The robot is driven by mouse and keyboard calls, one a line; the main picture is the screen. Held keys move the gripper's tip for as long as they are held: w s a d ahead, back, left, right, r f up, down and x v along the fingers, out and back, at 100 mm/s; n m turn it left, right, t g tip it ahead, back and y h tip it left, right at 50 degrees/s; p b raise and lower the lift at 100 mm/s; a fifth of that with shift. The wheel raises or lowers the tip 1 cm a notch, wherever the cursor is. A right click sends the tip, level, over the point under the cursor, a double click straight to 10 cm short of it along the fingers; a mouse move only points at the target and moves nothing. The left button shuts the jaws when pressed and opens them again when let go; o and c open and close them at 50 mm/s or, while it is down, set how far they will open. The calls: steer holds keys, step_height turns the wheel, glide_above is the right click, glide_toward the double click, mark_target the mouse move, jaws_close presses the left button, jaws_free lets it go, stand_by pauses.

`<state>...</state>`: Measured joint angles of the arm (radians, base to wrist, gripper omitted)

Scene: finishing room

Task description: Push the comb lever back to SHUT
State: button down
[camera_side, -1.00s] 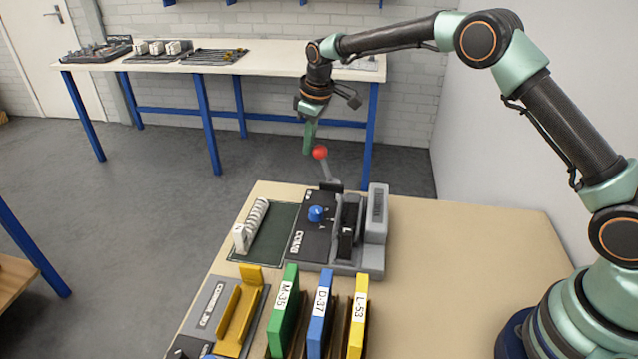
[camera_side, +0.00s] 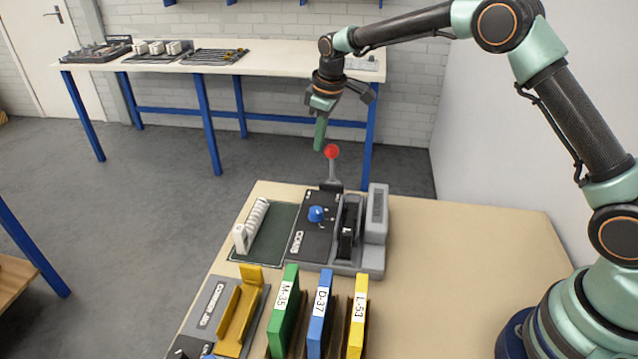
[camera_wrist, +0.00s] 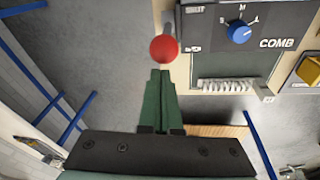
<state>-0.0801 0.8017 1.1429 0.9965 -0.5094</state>
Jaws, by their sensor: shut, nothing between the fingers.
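The comb lever is a grey rod with a red ball knob (camera_side: 332,152), at the far end of the comb machine (camera_side: 308,235). The rod stands close to upright in the side view. My gripper (camera_side: 319,149) is shut and empty, its green fingers pointing down just left of the knob. In the wrist view the red knob (camera_wrist: 163,49) sits just beyond the tips of my gripper (camera_wrist: 161,72). I cannot tell whether fingers and knob touch. The SHUT label (camera_wrist: 196,10) shows on the machine's dark panel, beside a blue dial (camera_wrist: 239,32).
White binding combs (camera_side: 250,226) lie on a green mat left of the dial. Green, blue and yellow upright folders (camera_side: 320,312) and a yellow-armed device (camera_side: 240,310) stand nearer the camera. The table's right side (camera_side: 460,270) is clear. A back bench (camera_side: 290,62) stands beyond.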

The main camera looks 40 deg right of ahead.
step_height(320, 180, up, 9)
steer(key=d, duration=0.1)
step_height(320, 180, down, 10)
steer(key=g, duration=0.1)
steer(key=shift+a, duration=0.45)
stand_by(1.7)
steer(key=shift+s+d, duration=0.1)
stand_by(0.4)
